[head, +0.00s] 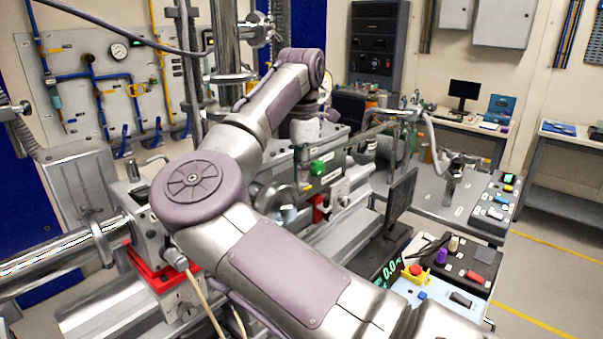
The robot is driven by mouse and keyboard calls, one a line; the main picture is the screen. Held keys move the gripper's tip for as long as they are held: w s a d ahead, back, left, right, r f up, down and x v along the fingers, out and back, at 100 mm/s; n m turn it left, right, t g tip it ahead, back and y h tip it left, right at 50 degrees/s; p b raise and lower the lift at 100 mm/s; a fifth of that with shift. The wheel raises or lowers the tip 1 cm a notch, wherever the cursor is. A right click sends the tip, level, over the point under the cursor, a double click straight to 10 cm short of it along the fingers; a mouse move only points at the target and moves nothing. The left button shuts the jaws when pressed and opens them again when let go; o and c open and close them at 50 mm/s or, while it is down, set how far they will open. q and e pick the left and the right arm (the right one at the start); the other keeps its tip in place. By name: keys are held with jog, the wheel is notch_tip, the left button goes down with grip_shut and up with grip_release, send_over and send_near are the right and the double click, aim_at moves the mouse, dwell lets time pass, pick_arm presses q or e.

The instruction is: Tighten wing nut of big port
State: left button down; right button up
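My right arm spans the middle of the head view, and its wrist bends down over the beamline equipment. My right gripper (304,148) is small and far off below that wrist, close above the equipment. I cannot tell whether its fingers are open or shut, or whether they touch anything. A round metal port-like part (277,197) sits below and left of the gripper, partly hidden by my arm. I cannot make out the wing nut or say surely which part is the big port. My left gripper is not in view.
A green knob (318,168) is close to the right gripper. A thick metal pipe (60,258) lies at the left. A dark monitor (400,197) and a control box with a red button (415,271) stand at the right. Open floor is at the far right.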

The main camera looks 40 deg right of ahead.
notch_tip(320, 180, up, 12)
dwell(0.4)
dwell(0.5)
